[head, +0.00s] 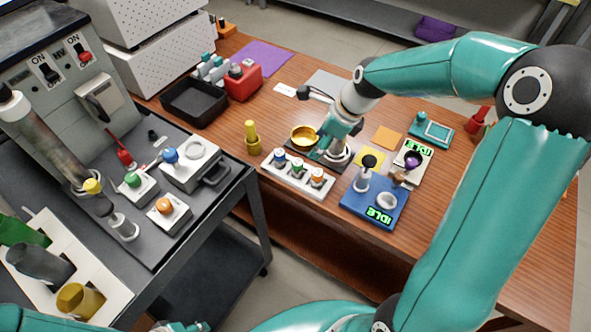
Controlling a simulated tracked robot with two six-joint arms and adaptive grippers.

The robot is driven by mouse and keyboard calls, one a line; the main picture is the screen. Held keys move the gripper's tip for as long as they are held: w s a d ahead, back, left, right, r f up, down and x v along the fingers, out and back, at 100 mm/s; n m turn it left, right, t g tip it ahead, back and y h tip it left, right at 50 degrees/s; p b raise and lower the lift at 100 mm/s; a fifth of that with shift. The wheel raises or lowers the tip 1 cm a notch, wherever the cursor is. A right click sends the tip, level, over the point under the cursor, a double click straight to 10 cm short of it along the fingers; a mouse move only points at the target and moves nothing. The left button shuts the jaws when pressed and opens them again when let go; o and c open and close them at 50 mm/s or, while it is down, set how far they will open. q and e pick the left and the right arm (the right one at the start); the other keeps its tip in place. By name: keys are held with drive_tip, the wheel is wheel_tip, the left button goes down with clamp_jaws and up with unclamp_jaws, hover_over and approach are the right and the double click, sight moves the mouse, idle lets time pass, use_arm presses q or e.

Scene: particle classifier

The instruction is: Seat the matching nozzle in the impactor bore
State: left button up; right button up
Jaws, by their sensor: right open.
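My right gripper (322,150) reaches down over the wooden table beside a gold dish (303,136). Its jaws are open, and I see nothing held in them. Just in front, a white rack (288,183) holds small pieces with blue (279,157), green (298,166) and orange (317,175) parts, which look like the nozzles. On the dark cart, a pale block (190,170) has a round opening in its top; I cannot tell whether this is the impactor bore. A teal part at the bottom edge may be my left gripper (188,327); its jaws are not clear.
A yellow piece (251,138) stands left of the rack. A blue device (372,208) reading IDLE stands right. A black tray (193,105) and red container (243,80) are behind. The cart carries small knobbed boxes and a tilted tube (45,135). A gap separates cart and table.

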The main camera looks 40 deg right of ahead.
drive_tip(key=r, duration=0.1)
drive_tip(key=m, duration=0.1)
approach(299, 163)
drive_tip(key=x, duration=0.6)
drive_tip(key=shift+s+a+f, duration=0.1)
drive_tip(key=shift+s+f, duration=0.05)
drive_tip(key=shift+s, duration=0.2)
drive_tip(key=shift+w+p+x, duration=0.15)
drive_tip(key=shift+p+x, duration=0.1)
drive_tip(key=shift+x, duration=1.05)
drive_tip(key=shift+w+p+x, duration=0.1)
drive_tip(key=shift+p+x, duration=0.1)
drive_tip(key=shift+x, duration=1.1)
clamp_jaws()
drive_tip(key=shift+r, duration=0.2)
